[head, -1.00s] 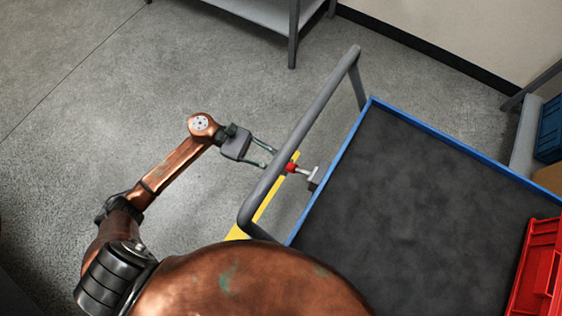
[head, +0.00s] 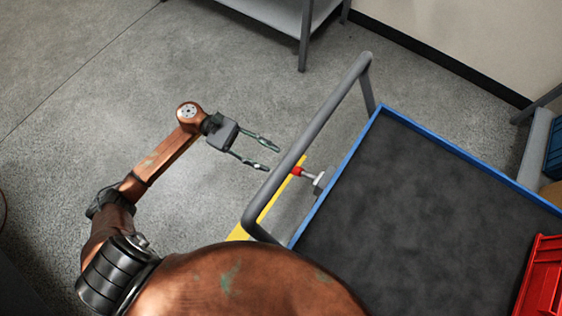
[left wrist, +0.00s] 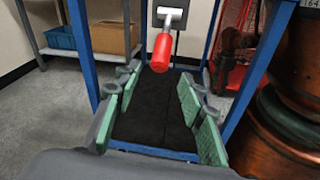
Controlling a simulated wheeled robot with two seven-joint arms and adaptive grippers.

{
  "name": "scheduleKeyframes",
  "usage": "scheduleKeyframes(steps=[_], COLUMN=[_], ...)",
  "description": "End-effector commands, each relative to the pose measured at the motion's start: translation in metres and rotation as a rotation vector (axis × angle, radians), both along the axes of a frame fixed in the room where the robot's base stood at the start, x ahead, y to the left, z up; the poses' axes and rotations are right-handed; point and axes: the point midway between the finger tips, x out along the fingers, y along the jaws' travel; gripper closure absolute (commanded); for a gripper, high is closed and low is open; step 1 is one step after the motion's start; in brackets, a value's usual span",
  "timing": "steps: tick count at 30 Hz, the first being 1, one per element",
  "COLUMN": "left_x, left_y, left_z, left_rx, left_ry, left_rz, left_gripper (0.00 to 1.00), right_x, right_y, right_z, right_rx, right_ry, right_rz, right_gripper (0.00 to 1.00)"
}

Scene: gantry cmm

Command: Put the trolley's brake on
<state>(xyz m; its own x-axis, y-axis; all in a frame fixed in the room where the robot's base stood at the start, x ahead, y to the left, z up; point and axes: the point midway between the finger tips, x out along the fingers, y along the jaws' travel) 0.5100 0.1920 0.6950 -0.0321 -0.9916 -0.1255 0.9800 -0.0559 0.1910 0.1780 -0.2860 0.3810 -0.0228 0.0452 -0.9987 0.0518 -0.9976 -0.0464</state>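The trolley (head: 330,205) has a blue rim, a dark deck and a grey push handle (head: 312,122) at its left end. A lever with a red grip (head: 297,171) on a metal stem sticks out from a grey bracket (head: 321,181) at that end, beside the push handle. My left gripper (head: 273,158) is open and empty, left of the push handle and apart from the red grip. In the left wrist view the red grip (left wrist: 162,52) hangs ahead, above the gap between my open fingers (left wrist: 158,112).
A red crate (head: 540,280) sits on the deck at the right. A grey shelf (head: 275,14) stands at the back. A yellow strip (head: 272,203) shows behind the push handle. The floor left of the trolley is clear.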

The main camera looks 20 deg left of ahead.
Motion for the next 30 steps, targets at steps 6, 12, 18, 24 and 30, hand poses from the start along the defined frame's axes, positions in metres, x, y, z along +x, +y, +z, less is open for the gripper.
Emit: scheduleKeyframes(steps=[6, 12, 18, 24, 30], left_x=[0.001, 0.002, 0.002, 0.001, 0.002], left_y=[0.037, 0.05, 0.051, 0.05, 0.05], left_z=[0.004, 0.006, 0.006, 0.006, 0.006], left_rx=[0.001, 0.0, -0.001, -0.001, -0.001], left_ry=[0.002, 0.0, 0.0, 0.0, 0.0], left_rz=[0.001, 0.0, 0.0, 0.0, 0.0], left_gripper=[0.63, 0.63, 0.63, 0.63, 0.63], right_x=[0.0, 0.0, 0.0, -0.001, -0.001], right_y=[0.0, 0.0, 0.0, 0.0, 0.0], right_z=[0.0, 0.0, 0.0, 0.0, 0.0], right_rx=[0.0, 0.0, 0.0, 0.0, 0.0], right_ry=[0.001, 0.001, 0.001, 0.001, 0.002], right_rz=[0.0, 0.0, 0.0, -0.001, -0.001], right_gripper=[0.47, 0.47, 0.47, 0.47, 0.47])
